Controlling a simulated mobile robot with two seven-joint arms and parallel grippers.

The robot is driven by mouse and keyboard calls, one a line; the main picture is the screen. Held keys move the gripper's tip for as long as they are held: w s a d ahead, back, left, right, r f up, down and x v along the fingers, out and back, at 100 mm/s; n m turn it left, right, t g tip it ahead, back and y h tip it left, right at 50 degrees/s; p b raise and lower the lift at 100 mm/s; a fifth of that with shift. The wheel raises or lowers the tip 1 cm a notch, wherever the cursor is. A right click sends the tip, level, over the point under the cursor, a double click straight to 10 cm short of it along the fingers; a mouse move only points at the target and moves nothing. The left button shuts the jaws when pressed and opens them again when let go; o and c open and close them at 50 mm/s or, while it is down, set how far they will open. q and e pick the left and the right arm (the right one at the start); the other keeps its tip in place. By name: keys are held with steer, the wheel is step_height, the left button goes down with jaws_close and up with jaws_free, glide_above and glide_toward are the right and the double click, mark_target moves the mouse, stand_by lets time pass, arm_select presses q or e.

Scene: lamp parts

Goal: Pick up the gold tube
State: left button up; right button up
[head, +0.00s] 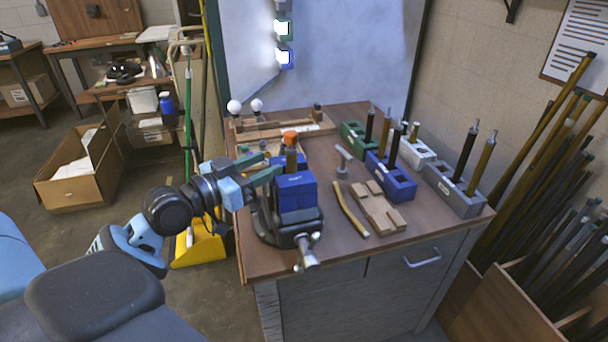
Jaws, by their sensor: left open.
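A straight gold tube (393,146) stands upright in a blue holder (391,180), and another gold tube (481,166) stands in a grey holder (455,195). A brownish tube with an orange top (291,150) stands at the blue block. My left gripper (274,166) has green-tipped fingers, open, close to the left of this brownish tube; I cannot tell whether they touch it. My right gripper is not in view.
Dark tubes stand beside the gold ones in the holders. A green holder (357,139), a light grey holder (417,152), a grey hammer-like part (342,161) and a slotted wooden block (378,207) are on the bench (335,255). Two white bulbs stand at its back left.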

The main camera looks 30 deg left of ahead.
mark_target(287, 158)
arm_select(q)
steer(key=x, duration=0.2)
steer(key=p+x, duration=0.1)
steer(key=x, duration=0.4)
steer(key=shift+w+d+f, duration=0.25)
steer(key=shift+d+f, duration=0.05)
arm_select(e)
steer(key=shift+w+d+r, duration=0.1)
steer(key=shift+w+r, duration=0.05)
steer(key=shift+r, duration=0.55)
arm_select(q)
steer(key=shift+c, duration=0.3)
jaws_close()
